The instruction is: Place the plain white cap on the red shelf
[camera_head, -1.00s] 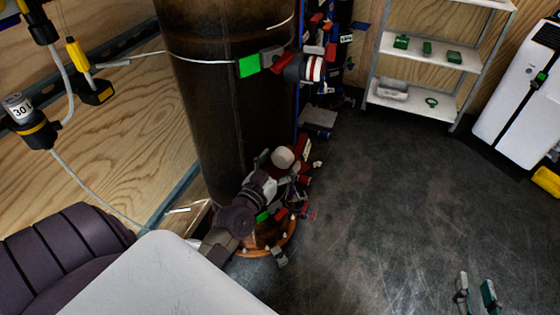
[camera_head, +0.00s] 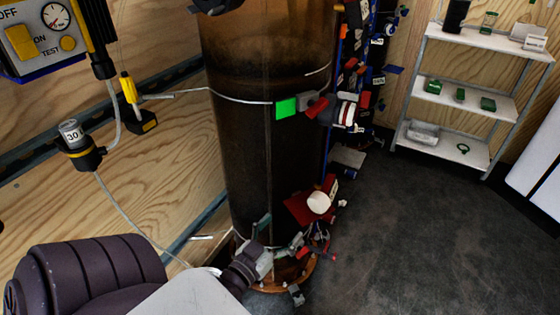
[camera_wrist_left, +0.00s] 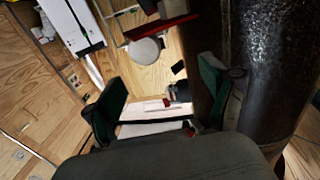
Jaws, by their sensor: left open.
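The plain white cap (camera_head: 319,202) is at the red shelf (camera_head: 298,208), low beside the big dark cylinder. In the head view it overlaps the shelf's front part. The left wrist view shows the cap (camera_wrist_left: 145,50) against the edge of the red shelf (camera_wrist_left: 162,26); whether it rests fully on it I cannot tell. My left gripper (camera_head: 281,236) is open, below and left of the cap and apart from it. In the left wrist view the green-padded fingers of my left gripper (camera_wrist_left: 165,100) stand wide with no cap between them. My right gripper is out of view.
The dark cylinder (camera_head: 262,130) stands close to my left arm. Red and blue fittings (camera_head: 350,80) line its right side. A white rack (camera_head: 470,100) with small green items stands at the back right. The dark floor (camera_head: 410,240) is clear.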

